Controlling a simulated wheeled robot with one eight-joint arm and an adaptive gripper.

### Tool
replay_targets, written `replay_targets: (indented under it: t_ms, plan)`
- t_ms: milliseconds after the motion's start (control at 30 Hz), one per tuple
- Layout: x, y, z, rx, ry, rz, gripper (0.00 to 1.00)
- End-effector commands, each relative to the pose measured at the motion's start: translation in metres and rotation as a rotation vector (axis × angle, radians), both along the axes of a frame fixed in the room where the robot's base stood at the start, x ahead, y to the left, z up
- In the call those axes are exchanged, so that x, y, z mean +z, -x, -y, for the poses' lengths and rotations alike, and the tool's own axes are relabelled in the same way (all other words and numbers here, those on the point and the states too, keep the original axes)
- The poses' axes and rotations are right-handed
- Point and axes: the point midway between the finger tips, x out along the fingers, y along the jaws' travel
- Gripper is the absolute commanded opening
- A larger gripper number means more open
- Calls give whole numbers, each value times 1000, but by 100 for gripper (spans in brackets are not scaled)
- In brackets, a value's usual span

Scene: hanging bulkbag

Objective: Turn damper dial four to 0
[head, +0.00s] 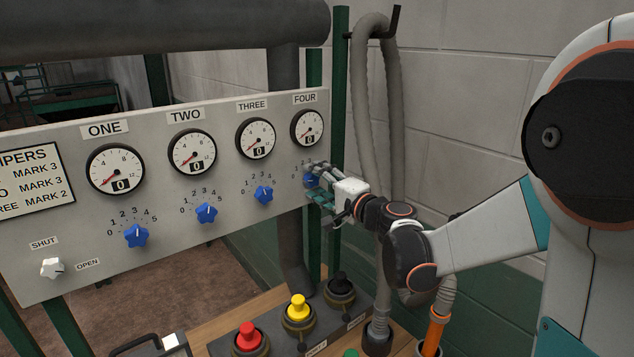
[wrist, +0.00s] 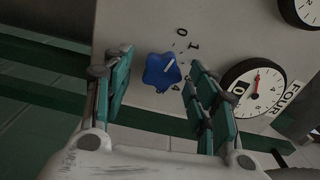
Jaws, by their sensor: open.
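Damper dial four is a blue star-shaped knob (wrist: 161,73) on the grey panel; it also shows in the head view (head: 311,180), partly covered by my fingers. In the wrist view its white line points up and right, roughly towards the 1; the exact mark is hard to tell. The 0, 1 and 4 marks show; the others are hidden behind a finger. My gripper (wrist: 155,92) is open, its teal fingers to either side of the knob, with visible gaps. In the head view my gripper (head: 318,185) is at the panel's right end. Gauge FOUR (head: 307,128) shows 0 in its window.
Blue dials three (head: 264,194), two (head: 207,213) and one (head: 137,236) lie leftward on the panel. A grey hose (head: 366,110) and a green post (head: 338,70) stand just right of the panel. Red (head: 247,337), yellow (head: 298,307) and black (head: 341,283) buttons sit below.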

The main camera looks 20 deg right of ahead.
Motion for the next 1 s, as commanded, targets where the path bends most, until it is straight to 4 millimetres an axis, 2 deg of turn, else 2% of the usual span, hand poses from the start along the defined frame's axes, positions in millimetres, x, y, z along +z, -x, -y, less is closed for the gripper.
replay_targets:
  t_ms: [500, 700, 1000]
  plan:
    - [0, 87, 36, -3, 0, 0, 53]
    - [0, 103, 43, -1, 1, 0, 53]
    - [0, 106, 44, -1, 1, 0, 53]
